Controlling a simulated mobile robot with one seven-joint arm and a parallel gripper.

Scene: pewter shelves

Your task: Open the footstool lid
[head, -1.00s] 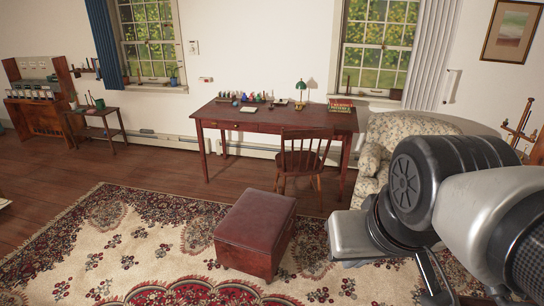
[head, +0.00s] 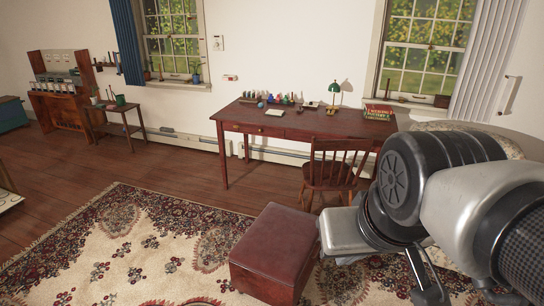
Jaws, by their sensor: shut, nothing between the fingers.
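The footstool (head: 272,252) is a box with a dark red, leather-like top and reddish-brown sides. It stands on the patterned rug in the lower middle of the head view. Its lid (head: 274,238) lies flat and closed on the box. My arm comes in from the right, and its silver end part overlaps the space just right of the footstool. My gripper (head: 432,292) shows only as dark parts at the lower edge, right of the footstool. It is shut and empty, and its fingertips are hard to make out.
A wooden chair (head: 334,172) stands close behind the footstool, in front of a red-brown desk (head: 290,124). A small side table (head: 118,112) and a wooden cabinet (head: 62,112) stand at the far left. The rug (head: 120,250) left of the footstool is clear.

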